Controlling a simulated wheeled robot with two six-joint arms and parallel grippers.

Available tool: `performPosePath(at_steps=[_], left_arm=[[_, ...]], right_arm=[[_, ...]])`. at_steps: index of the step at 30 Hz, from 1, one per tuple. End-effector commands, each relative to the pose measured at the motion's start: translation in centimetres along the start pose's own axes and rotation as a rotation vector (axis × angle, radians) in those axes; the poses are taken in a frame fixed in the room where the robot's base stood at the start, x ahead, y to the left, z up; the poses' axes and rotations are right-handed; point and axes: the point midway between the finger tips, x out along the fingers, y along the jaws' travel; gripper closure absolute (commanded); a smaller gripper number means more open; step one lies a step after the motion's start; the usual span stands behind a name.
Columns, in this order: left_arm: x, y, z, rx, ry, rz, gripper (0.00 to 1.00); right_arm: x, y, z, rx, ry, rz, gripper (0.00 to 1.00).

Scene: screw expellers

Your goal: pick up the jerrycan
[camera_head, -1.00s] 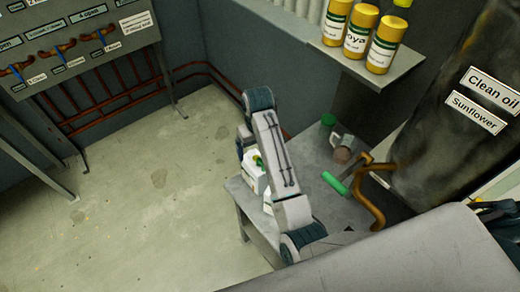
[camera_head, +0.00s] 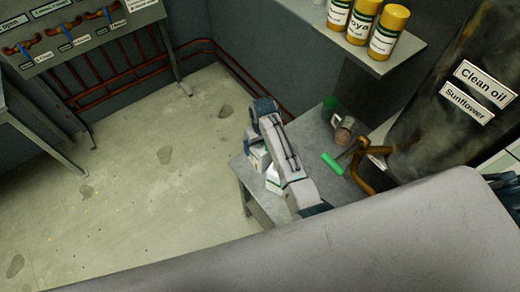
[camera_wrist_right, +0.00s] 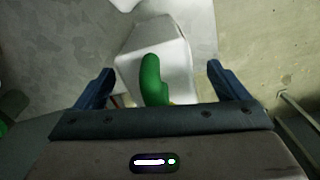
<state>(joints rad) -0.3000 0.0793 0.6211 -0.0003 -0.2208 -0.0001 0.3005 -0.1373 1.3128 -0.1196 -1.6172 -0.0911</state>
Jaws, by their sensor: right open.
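The jerrycan appears to be the white container (camera_wrist_right: 165,60) with a green part (camera_wrist_right: 151,78) on it, in the right wrist view. Its lower part is hidden by my gripper body. My right gripper (camera_wrist_right: 160,69) is open, with a dark blue finger on either side of the container in the picture. I cannot tell whether the fingers touch it. In the head view, two white containers, one farther back (camera_head: 259,158) and one nearer (camera_head: 274,178), stand on the grey table beside my right arm, which partly hides them. My left gripper is not in view.
The grey table (camera_head: 262,203) also holds a green-handled tool (camera_head: 332,164), a small brownish object (camera_head: 343,133) and a green item (camera_head: 330,104). Yellow bottles (camera_head: 362,20) stand on a shelf above. A dark tank labelled Clean oil (camera_head: 430,120) is at right. Floor at left is clear.

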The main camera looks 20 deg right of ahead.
Motion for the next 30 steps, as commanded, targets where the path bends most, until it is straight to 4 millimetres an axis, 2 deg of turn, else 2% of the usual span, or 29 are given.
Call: performPosePath(at_steps=[7,18,21,30], left_arm=[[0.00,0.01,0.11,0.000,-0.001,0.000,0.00],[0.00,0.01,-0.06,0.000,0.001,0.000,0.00],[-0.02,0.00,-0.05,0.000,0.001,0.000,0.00],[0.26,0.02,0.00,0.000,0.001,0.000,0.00]], right_arm=[[0.19,0.03,-0.03,0.000,0.001,0.000,0.07],[0.14,0.02,-0.04,0.000,0.001,0.000,0.79],[0.01,0.02,-0.14,0.000,0.003,0.000,0.95],[-0.43,0.00,-0.19,0.000,0.005,0.000,0.95]])
